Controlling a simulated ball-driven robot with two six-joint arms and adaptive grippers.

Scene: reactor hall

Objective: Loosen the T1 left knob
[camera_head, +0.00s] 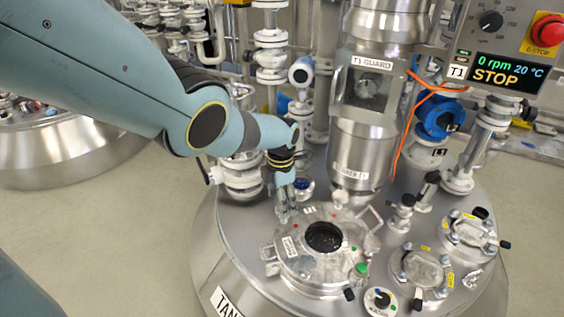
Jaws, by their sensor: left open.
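Tank T1 (232,262) is a round steel vessel with a lid full of fittings. A round manway cover (300,275) with a dark sight glass (323,237) sits on its top. Metal clamp hardware (269,255) shows at the cover's left edge. My left gripper (287,212) points down at the cover's back left edge, open, with nothing seen between its fingers. I cannot tell which fitting is the left knob; the gripper may hide part of it. Whether the fingers touch anything is unclear. My right gripper is out of view.
A steel column labelled T1 GUARD (372,85) stands behind the cover. An orange cable (405,130) hangs beside it. The control panel (497,72) reads 0 rpm, 20 °C, STOP. Smaller ports (422,268) crowd the right side. Bare floor (110,235) lies left.

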